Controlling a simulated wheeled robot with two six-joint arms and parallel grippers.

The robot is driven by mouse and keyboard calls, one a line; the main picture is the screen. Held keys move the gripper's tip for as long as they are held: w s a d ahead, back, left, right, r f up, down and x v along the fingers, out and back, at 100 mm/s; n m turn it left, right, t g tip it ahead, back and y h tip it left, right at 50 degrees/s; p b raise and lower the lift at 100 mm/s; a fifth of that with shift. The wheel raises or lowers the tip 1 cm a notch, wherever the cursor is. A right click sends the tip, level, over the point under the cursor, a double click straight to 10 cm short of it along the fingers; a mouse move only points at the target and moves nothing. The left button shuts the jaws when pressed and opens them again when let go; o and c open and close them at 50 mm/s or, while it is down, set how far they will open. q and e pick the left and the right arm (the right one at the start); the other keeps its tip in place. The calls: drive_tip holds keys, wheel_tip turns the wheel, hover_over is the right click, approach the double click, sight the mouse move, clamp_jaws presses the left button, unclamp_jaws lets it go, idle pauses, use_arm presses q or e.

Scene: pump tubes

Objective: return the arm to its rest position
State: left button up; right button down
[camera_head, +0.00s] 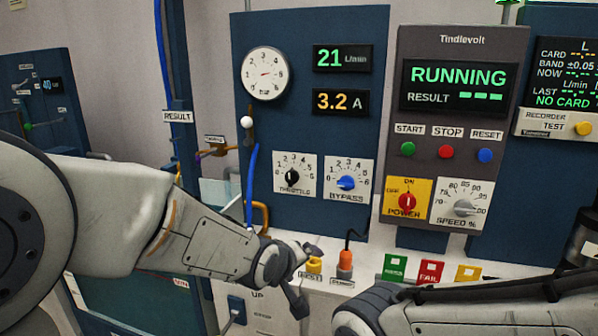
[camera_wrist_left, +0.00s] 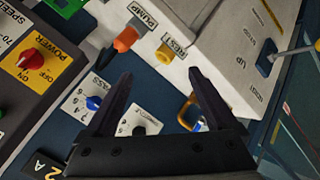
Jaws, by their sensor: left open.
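My left arm comes in from the left in the head view. Its gripper (camera_head: 304,272) is in front of the white bench ledge, near the yellow TEST socket (camera_head: 315,265). In the left wrist view the two dark fingers (camera_wrist_left: 161,74) stand apart with nothing between them. The yellow TEST socket (camera_wrist_left: 166,52) and the orange plug (camera_wrist_left: 126,39) at the PUMP label lie beyond the fingertips. My right arm (camera_head: 450,312) shows at the bottom right of the head view; its gripper is not visible.
A blue panel carries a gauge (camera_head: 265,73), the THROTTLE knob (camera_head: 292,177) and the BYPASS knob (camera_head: 346,183). The grey control box (camera_head: 459,38) reads RUNNING. Green, red (camera_head: 430,271) and yellow tags stand on the ledge near my right arm. A blue hose (camera_head: 252,185) hangs behind my left arm.

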use_arm(q)
drive_tip(key=s+a+f+m+g+y, duration=0.25)
drive_tip(key=s+m+g, duration=0.3)
drive_tip(key=s, duration=0.85)
drive_tip(key=s+a+f+m+g+y, duration=0.1)
drive_tip(key=s+a+f+m+g, duration=0.2)
drive_tip(key=s+m, duration=0.75)
drive_tip(key=s+r+n+p, duration=0.3)
drive_tip(key=s+r+p, duration=0.1)
drive_tip(key=r+p, duration=0.8)
drive_tip(key=shift+d+r+g, duration=0.25)
drive_tip(key=shift+d+g, duration=0.05)
drive_tip(key=shift+g, duration=0.15)
